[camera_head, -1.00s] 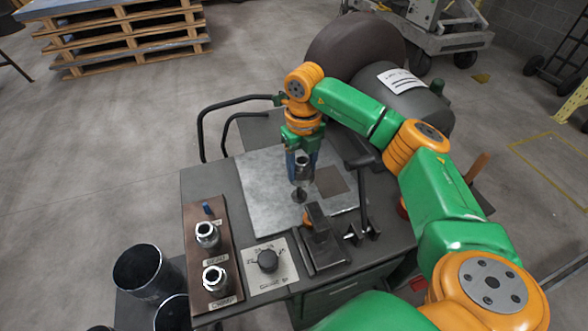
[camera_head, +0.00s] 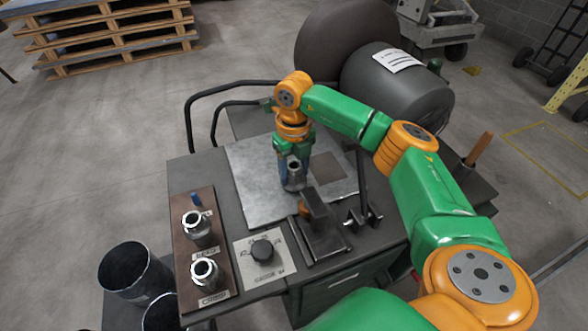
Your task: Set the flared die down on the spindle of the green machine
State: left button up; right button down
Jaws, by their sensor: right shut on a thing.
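The flared die (camera_head: 295,176) is a small silver metal piece, upright, low over the metal plate (camera_head: 260,200) on the green machine's table. My right gripper (camera_head: 292,166) reaches down from above and is shut on the die. The spindle is hidden behind or under the die, and I cannot tell whether the die rests fully on it. My left gripper is not in view.
A brown rack (camera_head: 183,262) at the left holds two other silver dies (camera_head: 197,225) and a bare blue peg (camera_head: 196,199). A dial plate (camera_head: 263,264) and a black bracket (camera_head: 319,235) sit in front. Dark pipes (camera_head: 131,270) stand lower left.

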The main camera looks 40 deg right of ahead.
jog(key=shift+f, duration=0.3)
jog(key=shift+c, duration=0.8)
grip_release()
notch_tip(320, 180, up, 7)
jog(key=shift+r+b, duration=0.1)
jog(key=shift+b, duration=0.2)
